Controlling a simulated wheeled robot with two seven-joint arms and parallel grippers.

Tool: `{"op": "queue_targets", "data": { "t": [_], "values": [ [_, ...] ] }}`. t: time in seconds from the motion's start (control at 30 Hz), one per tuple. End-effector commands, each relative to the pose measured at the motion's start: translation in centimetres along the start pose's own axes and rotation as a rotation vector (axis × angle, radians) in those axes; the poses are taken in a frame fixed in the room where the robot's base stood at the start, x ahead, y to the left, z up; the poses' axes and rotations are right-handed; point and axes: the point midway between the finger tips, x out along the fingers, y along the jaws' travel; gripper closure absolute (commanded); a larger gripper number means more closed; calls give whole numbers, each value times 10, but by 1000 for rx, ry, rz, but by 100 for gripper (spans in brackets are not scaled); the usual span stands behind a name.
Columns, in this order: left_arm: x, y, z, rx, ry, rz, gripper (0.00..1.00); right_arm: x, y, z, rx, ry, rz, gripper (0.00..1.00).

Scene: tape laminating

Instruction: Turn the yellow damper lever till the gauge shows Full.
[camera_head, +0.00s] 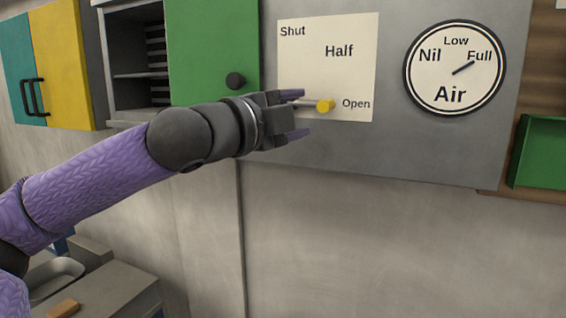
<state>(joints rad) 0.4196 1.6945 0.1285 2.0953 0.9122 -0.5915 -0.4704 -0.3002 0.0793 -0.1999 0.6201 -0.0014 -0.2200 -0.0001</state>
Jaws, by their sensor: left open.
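The damper lever has a yellow knob (326,106) on a pale shaft, in front of a cream plate (325,75) marked Shut, Half and Open. The knob points right, beside the word Open. The round Air gauge (455,67) hangs to the right, and its dark needle points up and right toward Full. My left gripper (299,114) is open at the plate's lower left. Its purple fingertips are left of the knob, one above and one below the shaft line. Contact with the shaft cannot be told. My right gripper is not in view.
A green sliding door (212,50) with a black knob (235,80) is left of the plate, beside open shelves. A yellow cabinet door (62,65) is farther left. A green bin (541,152) is at the right edge. The wall below the panel is clear.

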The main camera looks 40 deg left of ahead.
Motion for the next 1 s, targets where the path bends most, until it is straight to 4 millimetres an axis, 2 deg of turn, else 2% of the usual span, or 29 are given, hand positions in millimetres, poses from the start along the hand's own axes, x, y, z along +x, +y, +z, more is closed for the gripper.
{"op": "queue_targets", "data": {
  "t": [0.03,0.2,0.4,0.8,0.87,0.97,1.0],
  "values": [
    [-5,9,1,4,-1,-4,36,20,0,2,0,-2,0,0],
    [-21,2,0,-1,-1,-5,36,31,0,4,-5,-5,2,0],
    [-27,0,0,0,1,-1,36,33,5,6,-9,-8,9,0],
    [-25,3,0,-5,0,8,36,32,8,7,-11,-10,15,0],
    [-18,20,3,-29,-4,43,36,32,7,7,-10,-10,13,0],
    [3,88,10,-121,-27,174,36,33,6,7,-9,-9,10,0],
    [9,125,12,-173,-46,242,36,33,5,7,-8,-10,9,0]
  ]
}}
